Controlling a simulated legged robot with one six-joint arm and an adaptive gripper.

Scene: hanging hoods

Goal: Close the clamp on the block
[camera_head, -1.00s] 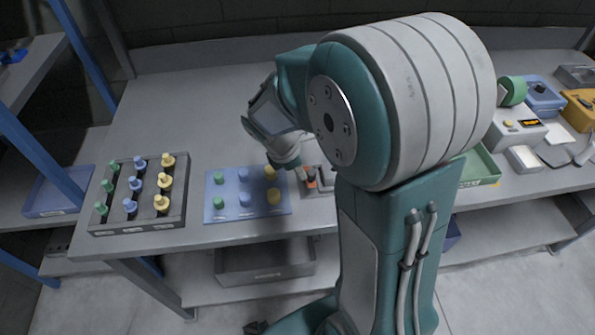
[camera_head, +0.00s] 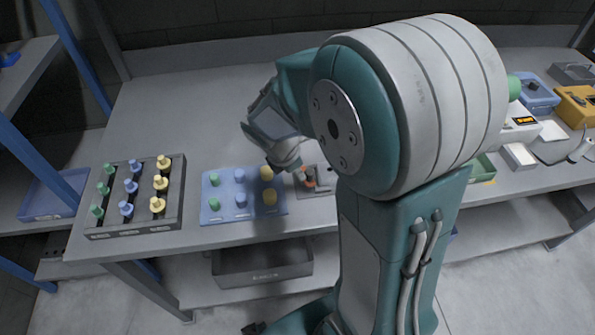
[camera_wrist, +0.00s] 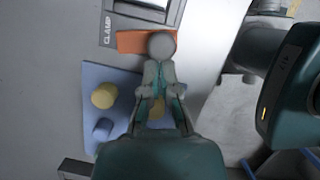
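The clamp (camera_wrist: 152,5) is a grey fixture with a "CLAMP" label, at the top of the wrist view. The orange block (camera_wrist: 130,40) lies beside it. In the head view the orange block (camera_head: 308,184) shows on the fixture's grey plate, partly hidden by my arm. A grey ball-shaped knob (camera_wrist: 161,46) appears in front of the block, just beyond my fingertips. My gripper (camera_wrist: 159,68) has its fingers drawn close together, below the knob in the picture; whether they touch it is unclear. In the head view my gripper is mostly hidden behind my wrist.
A blue board (camera_head: 224,197) with green, blue and yellow pegs lies left of the clamp. A dark rack (camera_head: 140,228) of similar pegs stands further left. A bin (camera_head: 262,262) sits below the table. The table's back left is clear.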

